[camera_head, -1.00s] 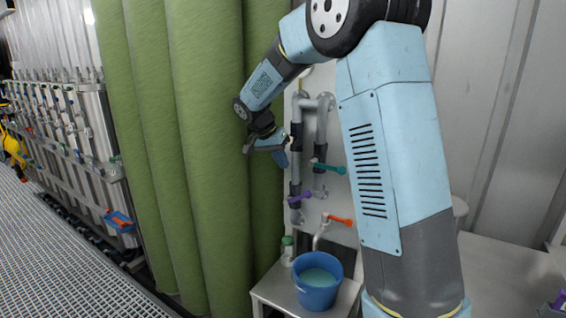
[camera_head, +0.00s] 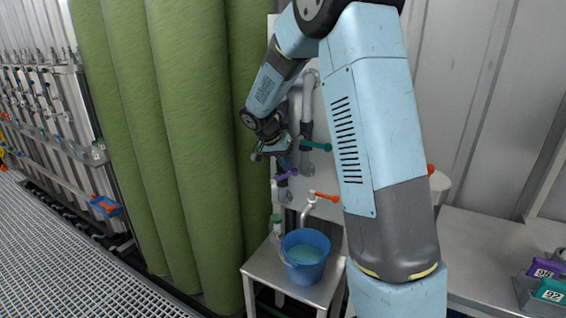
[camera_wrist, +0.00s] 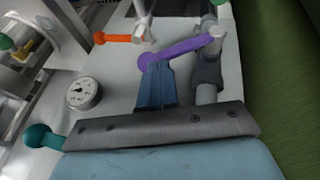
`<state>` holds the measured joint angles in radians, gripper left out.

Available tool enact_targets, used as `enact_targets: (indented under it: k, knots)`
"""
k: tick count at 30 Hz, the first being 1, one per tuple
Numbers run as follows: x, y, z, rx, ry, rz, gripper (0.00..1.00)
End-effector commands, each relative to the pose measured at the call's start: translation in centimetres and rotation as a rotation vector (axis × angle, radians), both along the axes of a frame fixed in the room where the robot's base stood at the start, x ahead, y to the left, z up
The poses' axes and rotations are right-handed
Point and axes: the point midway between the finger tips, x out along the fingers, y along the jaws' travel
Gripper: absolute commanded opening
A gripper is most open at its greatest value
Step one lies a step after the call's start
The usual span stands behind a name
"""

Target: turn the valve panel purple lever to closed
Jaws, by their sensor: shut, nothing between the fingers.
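The purple lever (camera_head: 287,174) is on the left vertical pipe of the valve panel (camera_head: 331,183). It sticks out to the right, across the pipe and tilted slightly upward. In the wrist view the purple lever (camera_wrist: 182,50) runs from its pivot at upper right to a rounded end at left. My gripper (camera_head: 284,160) is just above the lever in the head view. In the wrist view the blue fingers of my gripper (camera_wrist: 157,70) are together and empty, with their tips at the lever near its free end. I cannot tell whether they touch it.
A teal lever (camera_head: 316,146) is above right and an orange lever (camera_head: 326,196) below right. A round gauge (camera_wrist: 83,94) shows in the wrist view. A blue bucket (camera_head: 306,256) stands on a small table below. Green columns (camera_head: 190,150) stand close on the left.

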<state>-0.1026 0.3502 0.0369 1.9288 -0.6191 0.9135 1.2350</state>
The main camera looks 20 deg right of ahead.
Motion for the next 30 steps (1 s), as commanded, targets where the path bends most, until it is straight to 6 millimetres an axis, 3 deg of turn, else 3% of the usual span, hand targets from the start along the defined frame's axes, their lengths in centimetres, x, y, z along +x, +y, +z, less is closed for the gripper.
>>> enact_targets:
  k: [7, 15, 25, 30]
  knots:
    - [-0.2, -0.2, -0.2, -0.001, 0.001, 0.000, 0.00]
    - [-1.6, -1.6, -1.8, -0.001, 0.001, 0.000, 0.00]
    - [-1.5, -1.6, -1.7, 0.000, 0.000, -0.001, 0.00]
    - [-1.3, -1.0, -0.4, 0.000, -0.002, -0.002, 0.00]
